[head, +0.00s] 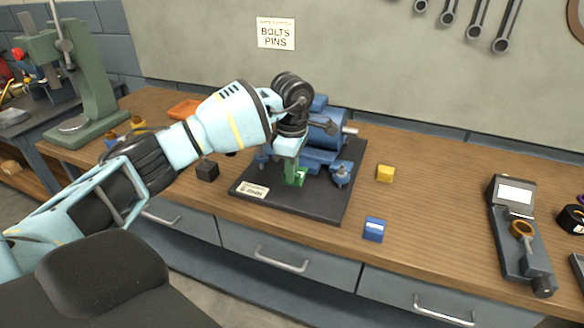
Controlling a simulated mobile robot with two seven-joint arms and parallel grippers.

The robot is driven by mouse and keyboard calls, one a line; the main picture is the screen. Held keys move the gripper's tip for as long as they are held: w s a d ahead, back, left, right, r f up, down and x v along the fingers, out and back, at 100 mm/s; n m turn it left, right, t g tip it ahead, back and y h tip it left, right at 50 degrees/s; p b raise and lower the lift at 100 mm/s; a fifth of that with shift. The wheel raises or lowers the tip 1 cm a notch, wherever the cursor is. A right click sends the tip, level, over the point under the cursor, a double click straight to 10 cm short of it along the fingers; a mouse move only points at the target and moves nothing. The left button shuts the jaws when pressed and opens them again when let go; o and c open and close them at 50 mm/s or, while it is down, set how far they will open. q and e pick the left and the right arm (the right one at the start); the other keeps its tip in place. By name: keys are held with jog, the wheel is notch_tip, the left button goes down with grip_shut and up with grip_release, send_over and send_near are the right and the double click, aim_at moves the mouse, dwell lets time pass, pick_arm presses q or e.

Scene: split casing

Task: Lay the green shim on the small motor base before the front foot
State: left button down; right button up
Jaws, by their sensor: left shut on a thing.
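The green shim (299,178) shows at the fingertips of my left gripper (291,165). The gripper points down and is shut on the shim. They are over the dark motor base (325,207), near its front middle; I cannot tell whether the shim touches the base. The blue small motor (326,133) stands on the base behind the gripper, which partly hides it. A blue foot with a bolt (341,174) is to the right of the shim. My right gripper is not in view.
A black block (207,171) lies left of the base. A yellow block (385,173) and a blue block (374,229) lie to its right. A dark device with a screen (519,240) stands farther right. The wooden bench between is clear.

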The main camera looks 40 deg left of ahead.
aim_at(292, 185)
pick_arm(q)
jog(key=shift+f+b, duration=0.5)
jog(key=shift+f, duration=0.9)
notch_tip(292, 185, down, 2)
jog(key=shift+f+b, duration=0.1)
jog(key=shift+b, duration=0.35)
jog(key=shift+f, duration=0.25)
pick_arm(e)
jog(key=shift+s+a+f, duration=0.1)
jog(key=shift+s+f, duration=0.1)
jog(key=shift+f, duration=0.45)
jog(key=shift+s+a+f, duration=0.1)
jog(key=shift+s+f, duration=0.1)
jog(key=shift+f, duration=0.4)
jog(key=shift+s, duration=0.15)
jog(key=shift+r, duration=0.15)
pick_arm(q)
jog(key=shift+f, duration=0.4)
jog(key=c, duration=1.3)
grip_release()
jog(key=shift+c, duration=0.2)
